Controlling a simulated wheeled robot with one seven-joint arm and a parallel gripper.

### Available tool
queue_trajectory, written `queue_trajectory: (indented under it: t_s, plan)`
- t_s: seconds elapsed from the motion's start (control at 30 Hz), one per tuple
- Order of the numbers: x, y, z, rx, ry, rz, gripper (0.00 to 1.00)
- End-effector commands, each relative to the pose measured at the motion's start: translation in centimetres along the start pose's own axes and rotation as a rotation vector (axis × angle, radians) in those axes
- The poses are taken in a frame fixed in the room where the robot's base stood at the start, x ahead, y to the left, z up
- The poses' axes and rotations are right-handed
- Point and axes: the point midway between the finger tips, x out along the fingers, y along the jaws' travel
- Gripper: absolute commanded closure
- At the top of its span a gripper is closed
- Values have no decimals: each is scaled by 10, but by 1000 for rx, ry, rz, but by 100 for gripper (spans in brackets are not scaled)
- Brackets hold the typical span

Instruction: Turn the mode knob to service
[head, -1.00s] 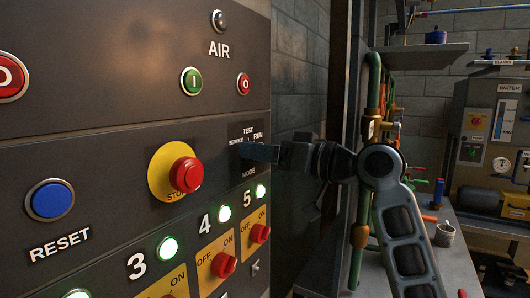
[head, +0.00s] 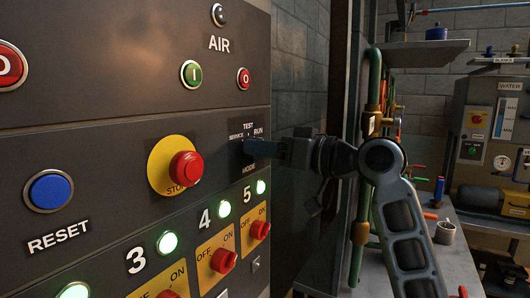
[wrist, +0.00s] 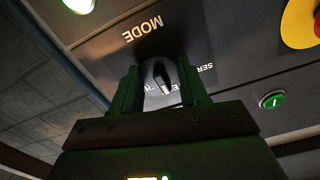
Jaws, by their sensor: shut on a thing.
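The mode knob (wrist: 158,72) is a small dark knob on the grey control panel, seen between my fingers in the wrist view. My gripper (wrist: 158,88) is shut on it, one finger on each side. In the head view my gripper (head: 250,148) reaches the panel from the right and hides most of the knob. The labels SERVICE at the left, TEST at the top and RUN at the right surround it, with MODE below. The pointer seems to lie near TEST, but its exact direction is hard to tell.
A red stop button (head: 186,168) on a yellow disc is left of the knob. Below are several red switches (head: 223,260) with lit green lamps. Green (head: 190,74) and red (head: 243,79) AIR buttons are above. Upright pipes (head: 374,90) stand behind my arm.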

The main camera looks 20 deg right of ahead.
Motion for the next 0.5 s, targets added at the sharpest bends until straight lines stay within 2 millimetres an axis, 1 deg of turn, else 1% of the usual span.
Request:
queue_trajectory:
  t_s: [0.03,0.27,0.5]
  plan:
    - [0,1,3,-22,1,0,87]
    - [0,1,6,-183,2,-1,87]
    - [0,1,6,-401,1,0,87]
